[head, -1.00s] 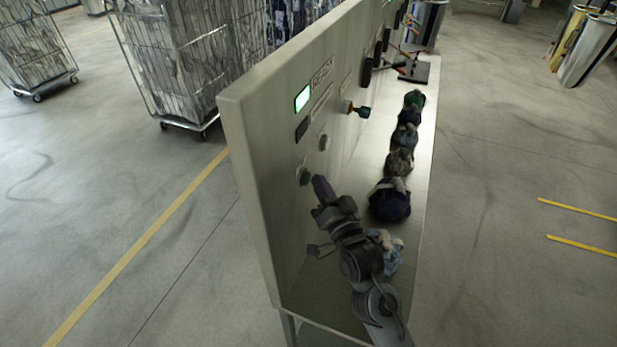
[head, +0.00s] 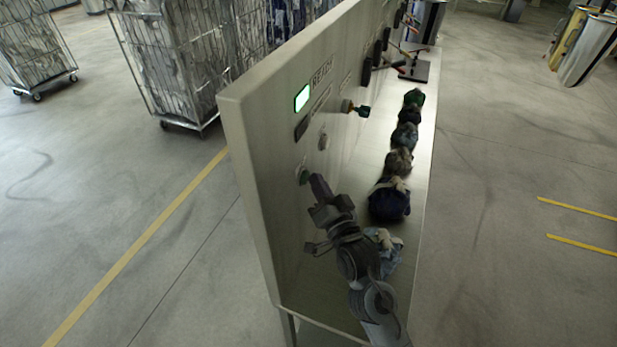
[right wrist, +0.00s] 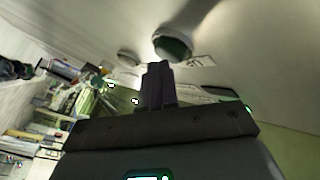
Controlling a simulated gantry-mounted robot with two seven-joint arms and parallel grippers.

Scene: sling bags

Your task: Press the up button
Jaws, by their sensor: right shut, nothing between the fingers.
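In the right wrist view, the shut fingers (right wrist: 157,69) point at the panel just below the large green-faced button (right wrist: 173,46). Contact cannot be made out. The second button (right wrist: 128,57) is smaller and to the left. My left gripper is out of view.
A lit green display (head: 302,98) is higher on the panel, with a green-tipped knob (head: 361,111) to its right. Several bundled bags (head: 388,200) line the shelf (head: 425,150) beside my right arm. Wire cage carts (head: 175,70) stand behind the panel at left.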

